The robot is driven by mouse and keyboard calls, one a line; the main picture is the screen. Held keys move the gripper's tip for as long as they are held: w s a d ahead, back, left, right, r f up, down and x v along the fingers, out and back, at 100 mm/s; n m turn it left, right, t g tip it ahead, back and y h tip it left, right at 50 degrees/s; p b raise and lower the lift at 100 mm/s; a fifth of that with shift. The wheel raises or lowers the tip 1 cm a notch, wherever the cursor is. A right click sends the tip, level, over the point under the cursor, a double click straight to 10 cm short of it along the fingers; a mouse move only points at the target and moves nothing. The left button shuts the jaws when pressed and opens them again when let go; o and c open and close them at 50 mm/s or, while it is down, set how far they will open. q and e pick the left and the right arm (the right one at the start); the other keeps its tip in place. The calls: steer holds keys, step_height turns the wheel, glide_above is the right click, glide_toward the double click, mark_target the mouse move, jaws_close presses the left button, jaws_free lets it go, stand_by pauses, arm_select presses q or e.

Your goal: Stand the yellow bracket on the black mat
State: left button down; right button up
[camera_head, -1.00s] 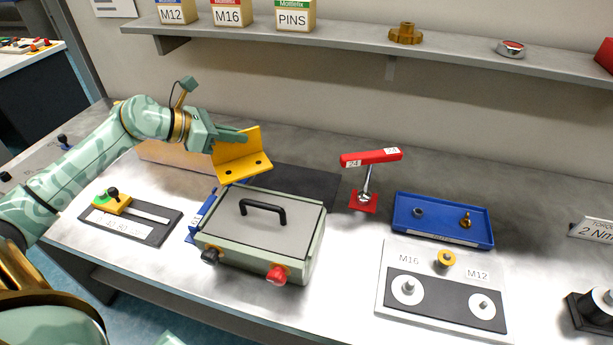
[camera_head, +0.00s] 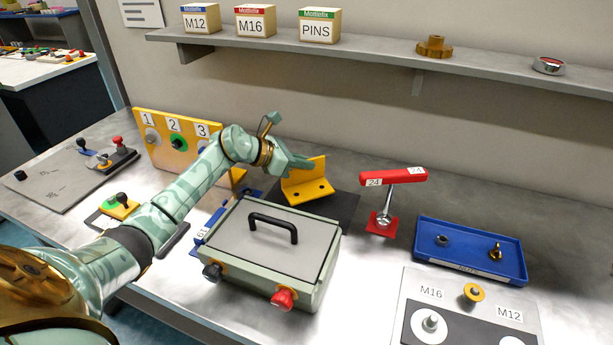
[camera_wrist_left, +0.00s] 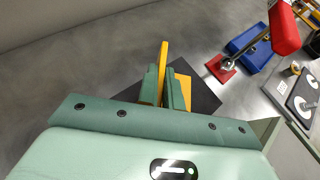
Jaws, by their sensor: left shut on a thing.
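The yellow bracket (camera_head: 312,188) is L-shaped, with one plate upright and a flat flange with holes facing the front. My left gripper (camera_head: 297,166) is shut on its upright plate. In the left wrist view the yellow bracket (camera_wrist_left: 164,58) shows edge-on between the fingers of my left gripper (camera_wrist_left: 163,85). The black mat (camera_head: 345,207) lies under and around the bracket, partly hidden by it and the grey case. It also shows in the wrist view (camera_wrist_left: 207,98). I cannot tell whether the flange touches the mat. My right gripper is not in view.
A grey case (camera_head: 270,250) with a black handle stands just in front of the mat. A red-handled tool (camera_head: 390,190) stands close to the mat's right. A blue tray (camera_head: 470,250) lies farther right. A yellow numbered panel (camera_head: 172,150) stands at the left, behind my arm.

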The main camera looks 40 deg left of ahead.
mark_target(321, 177)
arm_select(q)
steer(key=f, duration=0.2)
steer(key=f+b, duration=0.1)
steer(key=f, duration=0.1)
steer(key=shift+w+d, duration=0.15)
steer(key=shift+w, duration=0.2)
steer(key=shift+r, duration=0.1)
steer(key=c, duration=2)
jaws_free()
steer(key=shift+f, duration=0.2)
steer(key=o, duration=0.4)
steer(key=shift+o, duration=0.2)
steer(key=shift+s+r, duration=0.1)
